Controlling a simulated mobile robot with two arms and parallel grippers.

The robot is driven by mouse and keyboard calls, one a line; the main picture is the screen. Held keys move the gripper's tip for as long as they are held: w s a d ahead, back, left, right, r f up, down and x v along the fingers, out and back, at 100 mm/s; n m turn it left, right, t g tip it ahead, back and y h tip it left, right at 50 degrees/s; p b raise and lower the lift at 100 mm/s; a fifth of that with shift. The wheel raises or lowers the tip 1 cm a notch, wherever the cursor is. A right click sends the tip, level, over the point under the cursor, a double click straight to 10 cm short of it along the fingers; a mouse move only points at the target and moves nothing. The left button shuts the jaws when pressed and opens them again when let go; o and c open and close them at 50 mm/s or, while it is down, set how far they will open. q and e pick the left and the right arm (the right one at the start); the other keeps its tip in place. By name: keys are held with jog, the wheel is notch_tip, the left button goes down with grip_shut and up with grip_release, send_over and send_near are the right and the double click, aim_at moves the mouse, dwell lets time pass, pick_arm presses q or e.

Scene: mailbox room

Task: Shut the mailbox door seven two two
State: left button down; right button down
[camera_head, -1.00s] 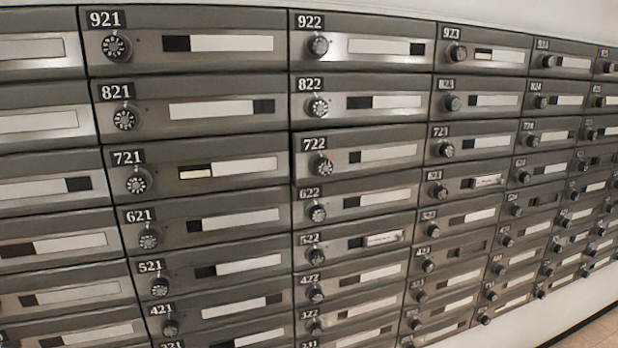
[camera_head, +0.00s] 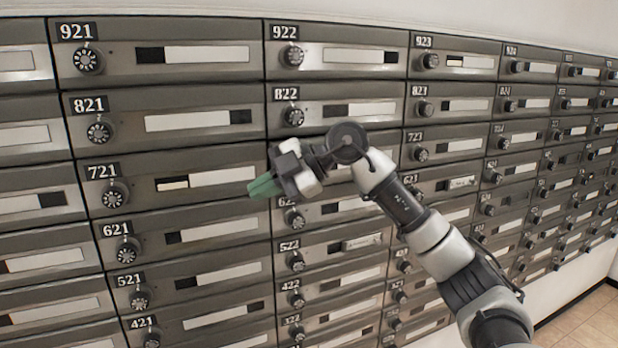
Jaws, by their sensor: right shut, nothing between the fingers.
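The door of mailbox 722 (camera_head: 388,140) is in the column below door 822, in the middle of the head view. My right gripper and wrist cover its number, dial and most of its face. Only its edges show. I cannot tell how far it stands open. My right gripper (camera_head: 263,188) has green fingertips, which are together and empty. They point left, in front of the seam between the 721 column and the 722 column. I cannot tell whether they touch anything. My left gripper is out of view.
Rows of grey mailboxes with round dials and pale label strips fill the wall. Door 721 (camera_head: 216,173) is left of the fingertips and door 822 (camera_head: 365,95) is above my wrist. Tiled floor (camera_head: 585,325) shows at lower right.

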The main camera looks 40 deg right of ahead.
jog(key=s+d+r+m+h, duration=0.3)
jog(key=d, duration=0.4)
jog(key=s+d+r+m+h, duration=0.3)
jog(key=d+h, duration=0.1)
jog(key=d, duration=0.3)
jog(key=w+a+f+p, duration=0.1)
jog(key=w+f+p, duration=0.2)
jog(key=w+f, duration=0.5)
jog(key=shift+w+a, duration=0.25)
jog(key=shift+w, duration=0.4)
